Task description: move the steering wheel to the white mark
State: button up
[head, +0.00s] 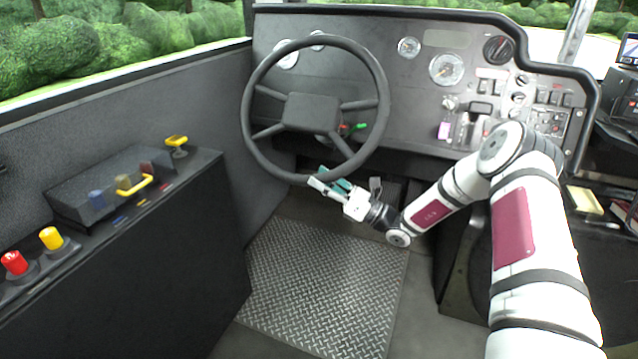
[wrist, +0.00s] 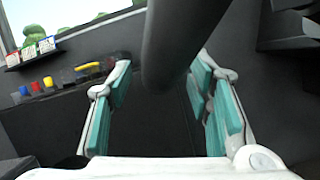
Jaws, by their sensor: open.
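The black steering wheel (head: 308,112) with its spokes and hub stands in front of the dashboard in the head view. My gripper (head: 320,178) is at the bottom of its rim, with teal finger pads spread apart. In the wrist view the dark rim (wrist: 178,45) comes down from the top and ends between the two open fingers of my gripper (wrist: 162,66). Gaps show between the rim and the pads, so the fingers are not closed on it. I cannot make out a white mark in either view.
A side console (head: 205,165) with a red knob (head: 14,262), a yellow knob (head: 51,238) and yellow handles stands at the left. The dashboard (head: 400,95) with gauges and switches lies behind the wheel. A ridged floor plate (head: 320,290) below is clear.

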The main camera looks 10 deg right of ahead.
jog(key=shift+w+a+r, duration=0.2)
jog(key=shift+w+a, duration=0.1)
jog(key=shift+a, duration=0.1)
grip_shut()
jog(key=shift+t+h, duration=0.3)
jog(key=shift+h, duration=0.3)
jog(key=f, duration=0.2)
jog(key=w+f, duration=0.1)
jog(key=f, duration=0.1)
jog(key=shift+d+f, duration=0.1)
jog(key=shift+d, duration=0.3)
grip_release()
jog(key=v, duration=1.2)
